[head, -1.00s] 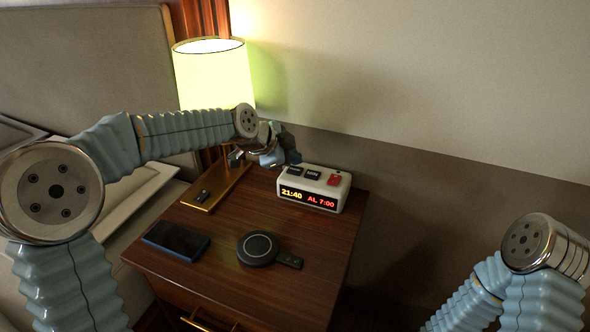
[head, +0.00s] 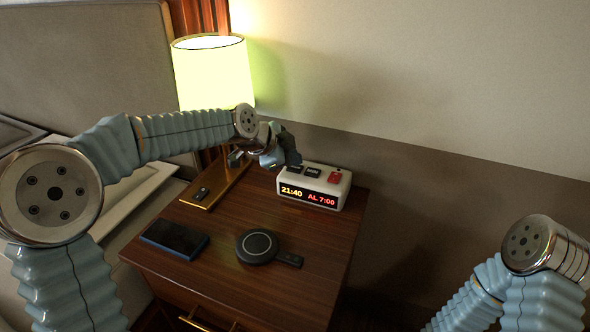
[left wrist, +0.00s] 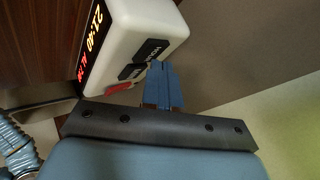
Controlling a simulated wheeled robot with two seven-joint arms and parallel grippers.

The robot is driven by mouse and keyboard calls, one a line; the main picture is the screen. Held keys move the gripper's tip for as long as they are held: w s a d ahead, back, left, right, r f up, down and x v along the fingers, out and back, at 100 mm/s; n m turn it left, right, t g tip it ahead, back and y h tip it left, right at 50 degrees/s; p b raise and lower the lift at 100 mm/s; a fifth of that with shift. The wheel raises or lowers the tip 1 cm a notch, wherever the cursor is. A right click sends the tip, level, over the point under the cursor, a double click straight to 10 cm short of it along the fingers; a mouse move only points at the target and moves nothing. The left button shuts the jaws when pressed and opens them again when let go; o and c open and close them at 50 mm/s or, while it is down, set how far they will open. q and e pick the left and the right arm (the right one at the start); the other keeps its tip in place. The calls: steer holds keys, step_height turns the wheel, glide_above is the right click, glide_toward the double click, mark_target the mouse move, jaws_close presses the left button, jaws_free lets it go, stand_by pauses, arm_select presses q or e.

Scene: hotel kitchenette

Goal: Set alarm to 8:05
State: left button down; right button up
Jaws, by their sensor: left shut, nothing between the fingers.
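The white alarm clock (head: 345,190) stands at the back right of the nightstand. Its display (head: 310,197) reads 21:40 in yellow and AL 7:00 in red. On top are two black buttons, the left one (head: 295,169) and the middle one (head: 313,172), and a red button (head: 335,177) at right. The left wrist view shows the hour button (left wrist: 152,50), the other black button (left wrist: 130,72) and the red one (left wrist: 119,89). My left gripper (head: 296,162) is shut and empty, its blue fingertips (left wrist: 158,68) close by the black buttons; contact cannot be told. My right gripper is out of view.
A phone (head: 174,240), a round black charger (head: 257,246) and a small dark piece (head: 289,260) lie in front on the nightstand (head: 215,275). The wall is close behind.

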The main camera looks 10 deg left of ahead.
mark_target(292, 169)
arm_select(q)
steer(key=shift+f+b, duration=0.35)
steer(key=shift+b, duration=0.1)
stand_by(0.6)
steer(key=shift+r, duration=0.15)
steer(key=shift+r+p, duration=0.4)
steer(key=shift+r, duration=0.2)
steer(key=shift+r+p, duration=1.65)
steer(key=shift+r, duration=0.95)
steer(key=shift+f, duration=0.1)
stand_by(0.6)
